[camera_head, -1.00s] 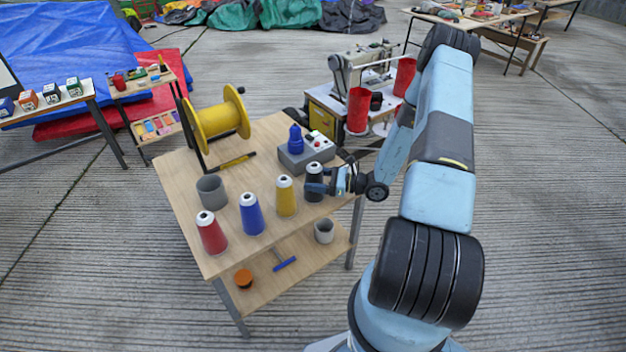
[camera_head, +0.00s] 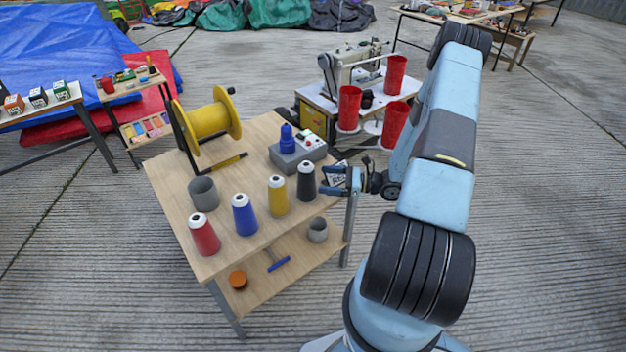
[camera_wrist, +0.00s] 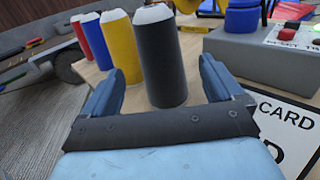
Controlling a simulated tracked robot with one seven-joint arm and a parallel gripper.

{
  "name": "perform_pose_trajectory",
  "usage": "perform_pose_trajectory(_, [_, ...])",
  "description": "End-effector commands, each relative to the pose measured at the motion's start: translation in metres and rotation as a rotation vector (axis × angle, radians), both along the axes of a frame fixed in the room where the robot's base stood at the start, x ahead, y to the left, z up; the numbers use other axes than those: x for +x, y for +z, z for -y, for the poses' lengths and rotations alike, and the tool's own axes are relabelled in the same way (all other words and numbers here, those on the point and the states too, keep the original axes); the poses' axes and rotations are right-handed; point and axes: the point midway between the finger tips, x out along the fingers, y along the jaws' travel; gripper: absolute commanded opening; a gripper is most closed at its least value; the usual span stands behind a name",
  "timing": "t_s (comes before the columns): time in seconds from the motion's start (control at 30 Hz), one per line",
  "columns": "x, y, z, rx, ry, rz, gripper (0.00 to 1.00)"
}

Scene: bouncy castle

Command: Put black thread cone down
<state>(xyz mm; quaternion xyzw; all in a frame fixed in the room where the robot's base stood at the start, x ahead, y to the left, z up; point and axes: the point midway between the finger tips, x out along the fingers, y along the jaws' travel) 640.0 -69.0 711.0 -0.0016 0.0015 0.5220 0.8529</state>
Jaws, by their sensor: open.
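The black thread cone (camera_head: 306,184) stands upright on the wooden table (camera_head: 165,186), at the right end of a row of cones. In the wrist view the black cone (camera_wrist: 161,62) stands just beyond and between my two fingers. My gripper (camera_head: 322,180) is open and empty, just right of the cone at the table's right edge. In the wrist view my gripper (camera_wrist: 158,88) shows both blue fingers spread apart, with a gap to the cone on each side.
Yellow (camera_head: 278,196), blue (camera_head: 244,215) and red (camera_head: 204,235) cones stand left of the black one. A grey control box (camera_head: 298,155) sits behind it. A grey cup (camera_head: 203,194) and yellow spool (camera_head: 208,120) are farther left. A white card (camera_wrist: 287,125) lies near my gripper.

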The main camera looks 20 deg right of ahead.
Motion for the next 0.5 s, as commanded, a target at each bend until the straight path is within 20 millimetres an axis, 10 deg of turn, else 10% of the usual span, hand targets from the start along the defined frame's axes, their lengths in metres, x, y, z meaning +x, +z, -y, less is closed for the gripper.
perform_pose_trajectory(0.5, [-0.02, 0.012, 0.039, -0.027, 0.036, 0.016, 0.94])
